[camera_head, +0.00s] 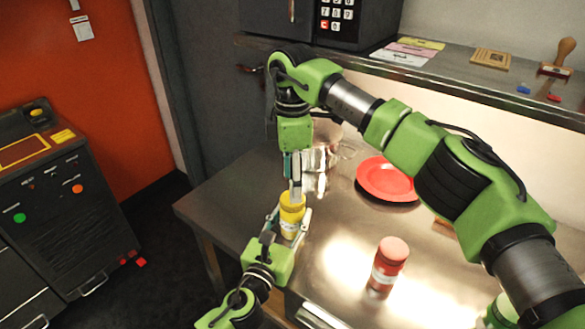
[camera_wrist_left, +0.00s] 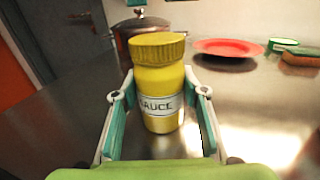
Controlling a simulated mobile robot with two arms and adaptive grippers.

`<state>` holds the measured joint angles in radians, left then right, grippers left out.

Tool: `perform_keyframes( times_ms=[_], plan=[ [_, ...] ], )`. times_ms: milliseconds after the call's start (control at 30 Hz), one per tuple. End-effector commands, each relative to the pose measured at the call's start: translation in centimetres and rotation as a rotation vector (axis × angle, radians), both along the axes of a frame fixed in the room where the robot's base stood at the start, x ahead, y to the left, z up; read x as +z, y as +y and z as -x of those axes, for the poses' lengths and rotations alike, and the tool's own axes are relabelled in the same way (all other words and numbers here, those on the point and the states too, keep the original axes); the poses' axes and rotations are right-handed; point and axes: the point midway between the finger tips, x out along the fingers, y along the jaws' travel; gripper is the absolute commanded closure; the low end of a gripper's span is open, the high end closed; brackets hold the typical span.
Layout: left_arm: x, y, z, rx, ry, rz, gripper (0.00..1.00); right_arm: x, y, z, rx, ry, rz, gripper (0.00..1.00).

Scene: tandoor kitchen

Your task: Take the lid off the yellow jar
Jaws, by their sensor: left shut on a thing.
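The yellow jar (camera_head: 289,229) stands upright on the steel table; in the left wrist view the jar (camera_wrist_left: 160,88) has a label reading "SAUCE". Its ribbed yellow lid (camera_wrist_left: 157,47) sits on top. My left gripper (camera_head: 288,224), also in the left wrist view (camera_wrist_left: 160,78), is shut on the jar's body below the lid. My right gripper (camera_head: 294,191) points down over the lid in the head view, and its fingertips overlap the lid there. The left wrist view shows no right gripper at the lid. I cannot tell whether the right fingers are open or shut.
A jar with a red lid (camera_head: 387,263) stands to the right on the table (camera_head: 340,235). A red plate (camera_head: 386,180) and a shiny metal pot (camera_head: 320,158) are behind. A shelf (camera_head: 455,82) runs along the back. A dark control unit (camera_head: 60,215) stands at left.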

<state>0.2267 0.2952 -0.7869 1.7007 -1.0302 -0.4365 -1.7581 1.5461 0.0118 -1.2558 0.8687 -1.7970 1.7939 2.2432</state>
Motion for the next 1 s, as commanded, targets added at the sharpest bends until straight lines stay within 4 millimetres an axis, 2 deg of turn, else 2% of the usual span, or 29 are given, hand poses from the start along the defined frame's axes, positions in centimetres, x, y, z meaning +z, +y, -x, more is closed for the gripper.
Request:
perform_keyframes(
  times_ms=[100,300,633,667,800,1000],
  plan=[
    [0.0,0.0,0.0,0.000,0.000,0.000,1.00,-1.9,0.0,0.1,0.001,0.003,-0.001,0.47],
    [0.0,0.0,0.0,0.000,0.000,0.000,1.00,-3.9,0.0,0.0,0.001,0.001,-0.001,0.47],
    [0.0,0.0,0.0,0.000,0.000,0.000,1.00,-4.4,0.0,0.0,0.001,0.000,0.000,0.47],
    [0.0,0.0,0.0,0.000,0.000,0.000,1.00,-4.3,0.0,0.0,0.001,0.000,0.000,0.49],
    [0.0,0.0,0.0,0.000,0.000,0.000,1.00,-4.3,0.0,0.0,0.001,0.000,0.000,0.86],
    [0.0,0.0,0.0,0.000,0.000,0.000,1.00,-4.3,0.0,0.0,0.006,0.000,0.000,0.87]
  ],
)
